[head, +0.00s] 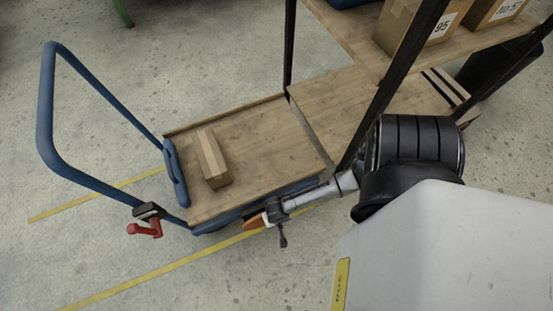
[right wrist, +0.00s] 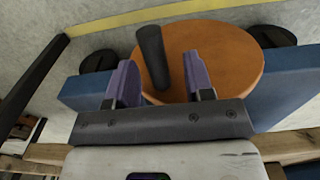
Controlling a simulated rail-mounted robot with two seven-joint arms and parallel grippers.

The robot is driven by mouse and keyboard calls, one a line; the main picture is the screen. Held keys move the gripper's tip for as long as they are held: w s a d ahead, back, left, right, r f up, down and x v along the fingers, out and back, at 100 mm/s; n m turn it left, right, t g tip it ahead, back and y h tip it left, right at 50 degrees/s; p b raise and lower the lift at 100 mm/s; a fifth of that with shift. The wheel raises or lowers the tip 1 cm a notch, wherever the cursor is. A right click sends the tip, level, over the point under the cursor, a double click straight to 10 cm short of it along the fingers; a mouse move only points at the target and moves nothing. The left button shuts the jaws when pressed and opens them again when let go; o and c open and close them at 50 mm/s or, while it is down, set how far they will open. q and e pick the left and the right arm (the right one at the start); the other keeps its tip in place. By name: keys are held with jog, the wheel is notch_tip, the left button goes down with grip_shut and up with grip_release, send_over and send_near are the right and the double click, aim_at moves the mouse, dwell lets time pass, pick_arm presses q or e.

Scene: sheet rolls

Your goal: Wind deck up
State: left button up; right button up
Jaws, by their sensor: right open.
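The cart's wooden deck (head: 250,145) is at the middle of the head view, alongside a wooden shelf. An orange crank disc (head: 255,222) shows partly at the cart's near side, below the deck edge. In the right wrist view the orange disc (right wrist: 220,60) is seen broadly, with a dark grey knob (right wrist: 152,57) standing out from it. My right gripper (right wrist: 158,62) is open, with its two purple fingers on either side of the knob; contact cannot be told. In the head view my right gripper (head: 275,212) is small beside the disc. My left gripper is not in view.
A cardboard box (head: 212,158) lies on the deck. The cart has a blue push handle (head: 47,110) and a red lever (head: 145,230) at left. The shelf rack (head: 350,35) with boxes has a dark post close to my right arm.

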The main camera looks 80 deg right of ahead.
jog(key=shift+f, duration=0.4)
jog(key=shift+c, duration=0.3)
jog(key=shift+d, duration=0.1)
grip_shut()
